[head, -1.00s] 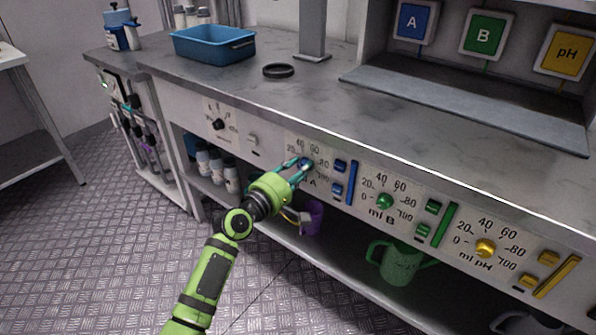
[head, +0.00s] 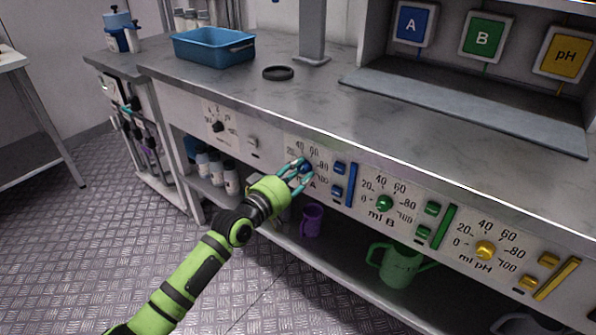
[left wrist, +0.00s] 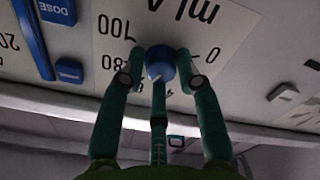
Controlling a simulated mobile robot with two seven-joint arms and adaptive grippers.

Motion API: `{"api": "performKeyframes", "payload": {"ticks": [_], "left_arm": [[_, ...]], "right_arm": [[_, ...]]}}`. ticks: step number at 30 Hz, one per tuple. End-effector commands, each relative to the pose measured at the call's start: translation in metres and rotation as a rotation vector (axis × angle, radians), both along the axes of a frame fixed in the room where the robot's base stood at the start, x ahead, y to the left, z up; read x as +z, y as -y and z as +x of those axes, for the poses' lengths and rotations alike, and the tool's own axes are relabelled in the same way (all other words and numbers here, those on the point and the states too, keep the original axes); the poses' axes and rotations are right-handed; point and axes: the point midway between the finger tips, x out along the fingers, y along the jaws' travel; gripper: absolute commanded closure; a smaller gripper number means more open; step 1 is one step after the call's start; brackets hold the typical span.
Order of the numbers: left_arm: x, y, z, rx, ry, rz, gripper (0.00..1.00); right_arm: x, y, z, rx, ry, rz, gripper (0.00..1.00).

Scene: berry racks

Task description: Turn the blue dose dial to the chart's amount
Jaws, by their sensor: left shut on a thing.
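My right gripper is not in view. I see no readable chart of amounts.
Blue buttons and a blue strip (head: 351,184) sit just right of the dial. A green dial (head: 384,203) and a yellow dial (head: 485,249) are farther right. A purple cup (head: 312,220) and a green jug (head: 399,264) stand on the shelf below.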

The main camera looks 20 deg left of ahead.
Motion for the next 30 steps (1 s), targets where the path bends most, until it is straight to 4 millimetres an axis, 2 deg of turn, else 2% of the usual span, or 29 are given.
{"api": "performKeyframes", "payload": {"ticks": [3, 6, 18, 30], "left_arm": [[-0.001, 0.003, 0.000, -0.006, 0.033, 0.106, 0.99], [-0.001, 0.003, -0.001, -0.006, 0.064, 0.195, 0.99], [-0.003, 0.001, 0.000, -0.004, 0.181, 0.521, 0.99], [-0.006, 0.000, 0.000, -0.004, 0.244, 0.702, 0.99]], "right_arm": [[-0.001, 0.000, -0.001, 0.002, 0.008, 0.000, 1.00], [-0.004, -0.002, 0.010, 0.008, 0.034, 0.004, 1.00], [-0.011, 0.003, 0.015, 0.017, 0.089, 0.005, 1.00], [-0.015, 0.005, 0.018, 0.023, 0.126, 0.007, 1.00]]}}
